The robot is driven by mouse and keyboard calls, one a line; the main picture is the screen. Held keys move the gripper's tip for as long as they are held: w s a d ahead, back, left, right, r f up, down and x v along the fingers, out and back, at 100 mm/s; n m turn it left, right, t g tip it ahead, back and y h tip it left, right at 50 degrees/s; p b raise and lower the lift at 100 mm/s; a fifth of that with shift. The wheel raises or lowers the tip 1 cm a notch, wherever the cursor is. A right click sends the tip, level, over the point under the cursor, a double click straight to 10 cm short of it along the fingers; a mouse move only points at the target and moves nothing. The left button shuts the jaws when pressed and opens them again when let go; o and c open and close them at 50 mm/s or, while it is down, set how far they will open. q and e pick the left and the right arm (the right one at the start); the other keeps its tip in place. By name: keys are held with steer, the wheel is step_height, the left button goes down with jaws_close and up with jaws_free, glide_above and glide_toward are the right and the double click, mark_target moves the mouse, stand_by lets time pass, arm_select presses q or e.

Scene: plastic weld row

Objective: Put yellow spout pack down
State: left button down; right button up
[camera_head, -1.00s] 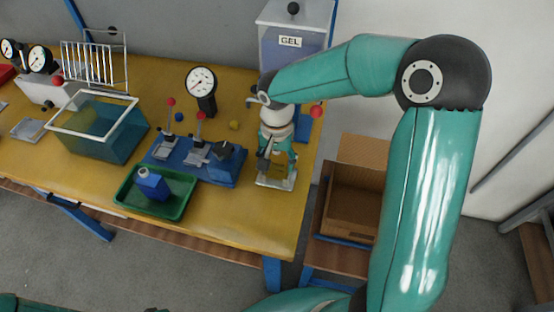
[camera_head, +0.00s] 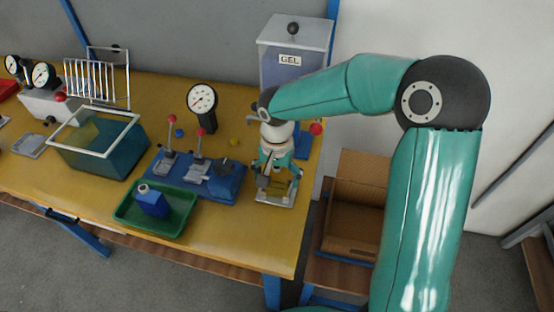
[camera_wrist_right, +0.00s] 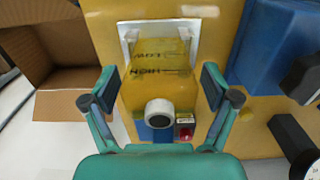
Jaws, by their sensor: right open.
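The yellow spout pack (camera_wrist_right: 160,80) is a see-through yellow pouch with a white round spout (camera_wrist_right: 159,112) and dark "LOW" and "HIGH" print. In the head view the pack (camera_head: 276,186) is mostly hidden by my gripper, at a pale flat plate (camera_head: 268,200) near the table's right end. In the right wrist view the plate (camera_wrist_right: 127,33) shows behind the pack. My right gripper (camera_wrist_right: 160,84) is open, its fingers on either side of the pack with gaps between; it also shows in the head view (camera_head: 277,178). My left gripper is out of view.
A GEL dispenser (camera_head: 293,42) stands behind my right gripper. Left of it are a blue lever fixture (camera_head: 222,182), a dial gauge (camera_head: 203,100), a green tray (camera_head: 128,216) with a blue pack (camera_head: 151,202), and a water tank (camera_head: 115,160). An open cardboard box (camera_head: 352,225) is off the table's right end.

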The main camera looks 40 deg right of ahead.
step_height(320, 180, up, 12)
steer(key=shift+f, duration=0.25)
stand_by(0.8)
